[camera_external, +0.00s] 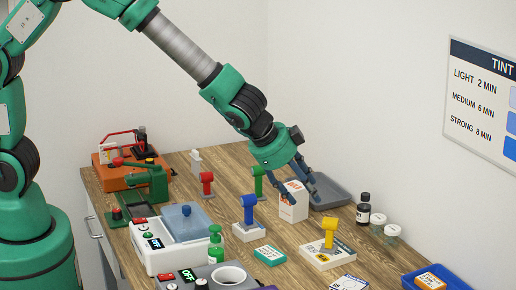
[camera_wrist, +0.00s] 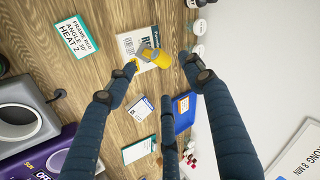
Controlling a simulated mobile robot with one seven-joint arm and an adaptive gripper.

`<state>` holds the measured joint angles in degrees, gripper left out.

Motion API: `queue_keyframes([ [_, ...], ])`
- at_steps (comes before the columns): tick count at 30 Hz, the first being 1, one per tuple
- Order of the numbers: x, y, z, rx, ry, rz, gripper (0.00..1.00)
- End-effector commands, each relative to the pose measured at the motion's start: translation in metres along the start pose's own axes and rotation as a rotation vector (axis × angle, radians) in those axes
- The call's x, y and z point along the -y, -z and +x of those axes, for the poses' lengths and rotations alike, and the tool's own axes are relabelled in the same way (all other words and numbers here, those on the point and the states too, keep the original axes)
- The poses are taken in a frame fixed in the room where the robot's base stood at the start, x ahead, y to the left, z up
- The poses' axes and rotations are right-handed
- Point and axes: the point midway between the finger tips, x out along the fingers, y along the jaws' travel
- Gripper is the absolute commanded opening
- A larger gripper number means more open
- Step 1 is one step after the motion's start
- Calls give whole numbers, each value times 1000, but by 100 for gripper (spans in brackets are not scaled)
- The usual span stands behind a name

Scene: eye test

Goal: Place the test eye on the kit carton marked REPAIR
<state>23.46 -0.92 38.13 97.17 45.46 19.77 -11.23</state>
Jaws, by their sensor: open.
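A yellow test eye (camera_external: 330,230) stands upright on a grey foot on a white carton (camera_external: 309,256) at the front right of the table. In the wrist view the yellow test eye (camera_wrist: 163,59) shows from above, on the carton (camera_wrist: 127,42). The carton's large word begins with R; the rest is hidden by the test eye. My gripper (camera_external: 305,200) is open and empty, above the table, up and left of the yellow test eye in the external view. In the wrist view its fingers (camera_wrist: 168,88) are spread with nothing between them, and the test eye shows beyond them.
Blue (camera_external: 249,208), green (camera_external: 258,181), red (camera_external: 207,184) and white (camera_external: 196,162) similar stands are left of it. A white box (camera_external: 293,213) stands behind my fingers. Grey tray (camera_external: 333,190), dark bottle (camera_external: 363,211), jars (camera_external: 391,235) and blue tray (camera_external: 465,285) are right.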

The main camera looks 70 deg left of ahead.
Motion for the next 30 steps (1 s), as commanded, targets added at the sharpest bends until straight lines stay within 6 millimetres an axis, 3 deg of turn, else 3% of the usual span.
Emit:
queue_keyframes([
  [5,33,-22,-43,20,24,-83,52],
  [8,55,-43,-79,36,39,-155,52],
  [15,90,-111,-175,80,59,-349,52],
  [22,91,-179,-261,106,53,-527,52],
  [30,57,-252,-344,114,15,-722,52],
])
